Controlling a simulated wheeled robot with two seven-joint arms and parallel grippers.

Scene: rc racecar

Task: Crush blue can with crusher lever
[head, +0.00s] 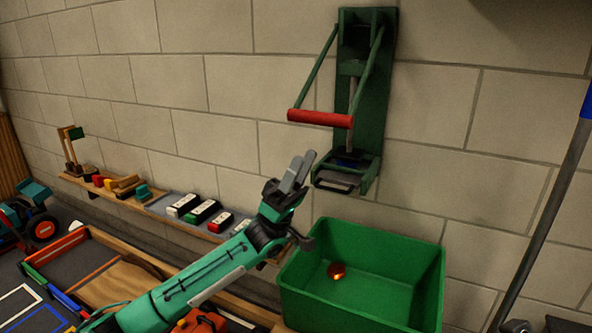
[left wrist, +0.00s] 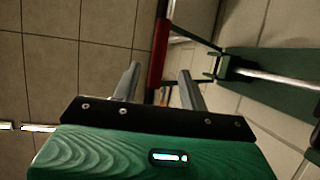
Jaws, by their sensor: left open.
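The crusher (head: 375,70) is a green wall-mounted frame with two side arms and a red lever bar (head: 320,118). The bar is raised, standing out from the wall. A small dark-blue shape (head: 350,158) shows low in the crusher; I cannot tell whether it is the blue can. My left gripper (head: 300,168) is open and empty, just below the red bar and left of the crusher's base. In the left wrist view the red lever bar (left wrist: 158,40) appears between the two fingers (left wrist: 158,70); contact is not visible. My right gripper is not in view.
A green bin (head: 410,285) stands below the crusher with an orange-brown round thing (head: 336,270) inside. A wooden wall shelf (head: 190,228) holds small coloured items. A grey pole (head: 545,210) slants at the right. The wall left of the crusher is clear.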

